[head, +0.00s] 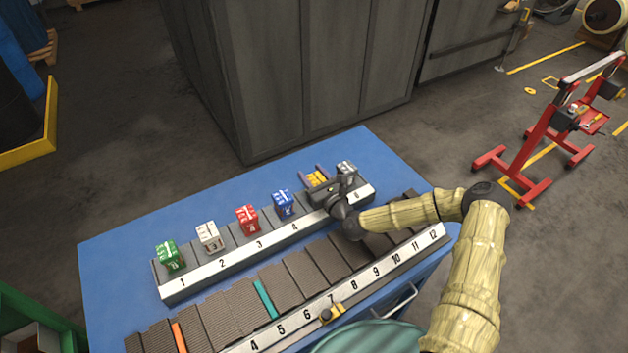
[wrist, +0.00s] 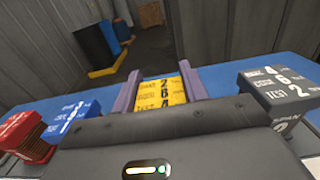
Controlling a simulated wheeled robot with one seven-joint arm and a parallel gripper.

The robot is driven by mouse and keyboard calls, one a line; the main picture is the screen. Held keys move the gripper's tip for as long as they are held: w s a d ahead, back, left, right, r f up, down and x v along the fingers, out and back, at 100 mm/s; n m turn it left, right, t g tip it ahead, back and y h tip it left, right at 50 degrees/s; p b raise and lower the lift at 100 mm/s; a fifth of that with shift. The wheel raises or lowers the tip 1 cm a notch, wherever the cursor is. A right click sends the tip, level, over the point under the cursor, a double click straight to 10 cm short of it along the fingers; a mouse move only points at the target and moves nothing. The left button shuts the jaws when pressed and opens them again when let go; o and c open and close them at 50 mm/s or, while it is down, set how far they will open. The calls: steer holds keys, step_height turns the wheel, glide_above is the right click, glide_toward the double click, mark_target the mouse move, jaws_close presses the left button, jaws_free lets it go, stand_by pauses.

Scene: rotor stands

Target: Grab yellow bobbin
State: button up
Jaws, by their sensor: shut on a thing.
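The yellow bobbin (head: 317,179) is a block with dark lettering, near place 5 of the numbered back rack (head: 215,272). My gripper (wrist: 160,72) has its two purple fingers on either side of the yellow bobbin (wrist: 166,92) and is shut on it. The wrist view shows the bobbin's lettered face between the fingers; the gripper body hides its lower part. I cannot tell whether it still rests in the rack.
Green (head: 169,256), white (head: 209,237), red (head: 247,219) and blue (head: 284,204) blocks stand left of my gripper. A grey block (head: 346,169) stands close on its right. A second numbered rack (head: 240,308) lies in front. The blue table (head: 115,248) is clear behind the racks.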

mark_target(313, 175)
step_height(313, 175, up, 9)
steer(key=shift+r+b, duration=0.1)
steer(key=shift+b, duration=1.05)
steer(key=shift+d, duration=0.1)
